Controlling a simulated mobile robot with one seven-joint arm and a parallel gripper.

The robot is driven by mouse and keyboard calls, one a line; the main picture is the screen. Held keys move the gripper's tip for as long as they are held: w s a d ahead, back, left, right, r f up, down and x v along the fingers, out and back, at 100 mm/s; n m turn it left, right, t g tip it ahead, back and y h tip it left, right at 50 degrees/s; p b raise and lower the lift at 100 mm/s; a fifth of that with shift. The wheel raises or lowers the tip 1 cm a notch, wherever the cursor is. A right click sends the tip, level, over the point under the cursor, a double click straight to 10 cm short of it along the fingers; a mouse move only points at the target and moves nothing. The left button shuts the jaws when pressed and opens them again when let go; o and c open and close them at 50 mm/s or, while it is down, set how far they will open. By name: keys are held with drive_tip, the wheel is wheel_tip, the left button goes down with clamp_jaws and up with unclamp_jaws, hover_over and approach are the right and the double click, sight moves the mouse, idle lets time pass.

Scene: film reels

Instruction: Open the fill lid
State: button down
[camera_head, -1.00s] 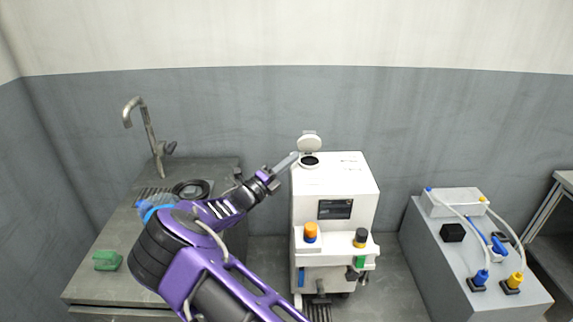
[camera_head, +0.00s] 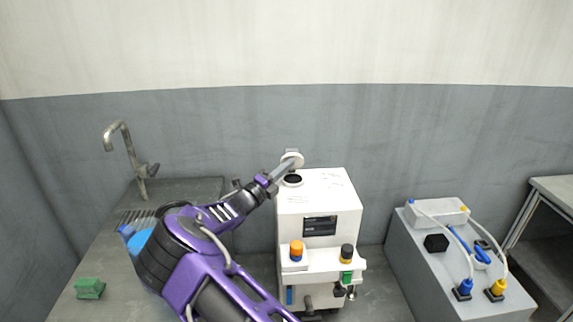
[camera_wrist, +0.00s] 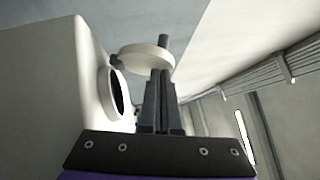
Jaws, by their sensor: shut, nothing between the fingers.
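The white machine (camera_head: 320,205) stands at the centre with a round dark fill opening (camera_head: 292,180) on its top. The fill lid (camera_head: 297,155), a white disc, stands raised behind the opening, clear of it. My gripper (camera_head: 291,163) is shut and empty, its tip overlapping the lid in the head view. In the wrist view, the lid (camera_wrist: 140,60) is close to the tips of the shut fingers (camera_wrist: 158,75); I cannot tell whether they touch. The opening (camera_wrist: 117,92) shows uncovered to the left of the fingers.
A sink counter (camera_head: 185,190) with a tap (camera_head: 128,150) and a green sponge (camera_head: 90,288) is at left. A grey bench (camera_head: 410,245) with a white box (camera_head: 437,212), cables and plugs is at right. The wall is close behind the machine.

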drive_tip(key=shift+w+r+n+p, duration=0.3)
drive_tip(key=shift+r+p, duration=0.25)
drive_tip(key=shift+p, duration=0.2)
drive_tip(key=shift+w+f, duration=0.1)
drive_tip(key=shift+w, duration=0.2)
